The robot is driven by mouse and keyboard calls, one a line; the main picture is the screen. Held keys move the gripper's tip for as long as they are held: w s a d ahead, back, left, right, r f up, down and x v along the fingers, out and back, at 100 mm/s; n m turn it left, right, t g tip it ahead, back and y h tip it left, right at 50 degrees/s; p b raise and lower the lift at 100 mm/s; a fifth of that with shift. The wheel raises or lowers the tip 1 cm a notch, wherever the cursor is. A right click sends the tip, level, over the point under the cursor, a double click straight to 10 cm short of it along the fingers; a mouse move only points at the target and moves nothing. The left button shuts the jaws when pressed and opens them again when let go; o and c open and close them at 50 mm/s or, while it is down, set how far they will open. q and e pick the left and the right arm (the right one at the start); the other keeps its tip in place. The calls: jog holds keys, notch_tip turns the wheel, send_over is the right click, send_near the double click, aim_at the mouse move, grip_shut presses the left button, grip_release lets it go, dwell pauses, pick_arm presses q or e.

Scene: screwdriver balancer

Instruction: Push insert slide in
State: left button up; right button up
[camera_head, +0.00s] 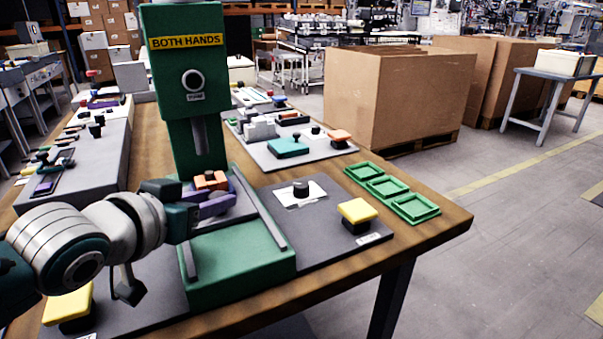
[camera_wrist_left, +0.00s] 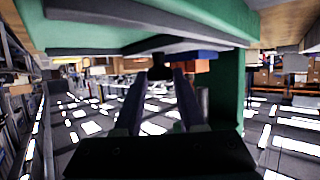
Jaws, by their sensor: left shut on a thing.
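The green press (camera_head: 195,100) with the "BOTH HANDS" label stands on a green base (camera_head: 240,265). A purple insert slide (camera_head: 218,207) sits low in the press, between dark rails, with an orange part (camera_head: 211,181) on top. My left gripper (camera_head: 203,206) comes in from the left at the slide's near side and partly hides it. In the left wrist view, my left gripper (camera_wrist_left: 159,78) is shut on a small dark knob (camera_wrist_left: 160,70) by the blue edge of the slide (camera_wrist_left: 207,54). My right gripper is out of view.
Yellow buttons stand on grey plates at the right (camera_head: 357,211) and front left (camera_head: 67,306). A dark knob (camera_head: 301,188) on a white plate is right of the press. Green trays (camera_head: 388,187) lie near the table's right edge. Another fixture plate (camera_head: 290,147) is behind.

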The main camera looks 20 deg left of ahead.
pick_arm(q)
grip_shut()
dwell(0.8)
